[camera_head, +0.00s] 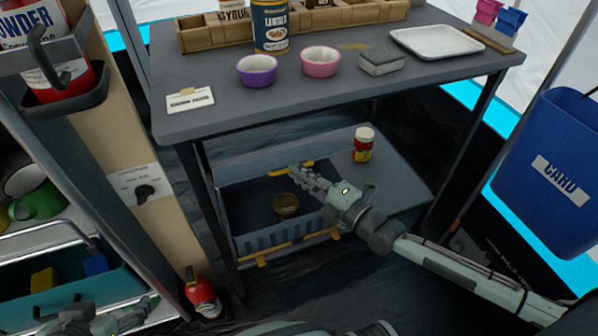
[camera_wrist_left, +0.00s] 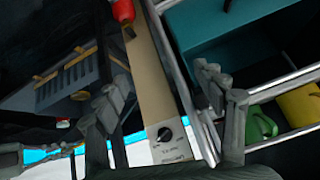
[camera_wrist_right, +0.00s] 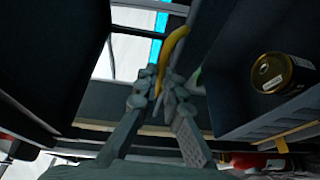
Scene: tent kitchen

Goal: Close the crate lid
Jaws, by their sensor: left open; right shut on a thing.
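The grey crate (camera_head: 290,241) sits on the low shelf under the table. My right gripper (camera_head: 297,180) is at that handle. In the right wrist view its fingertips (camera_wrist_right: 165,88) are shut on the yellow handle (camera_wrist_right: 174,47).
A jar with a red and yellow label (camera_head: 363,146) stands on the shelf right of the crate. The table (camera_head: 330,95) overhangs the shelf. A blue bin (camera_head: 550,170) hangs at the right. Dark floor in front is clear.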

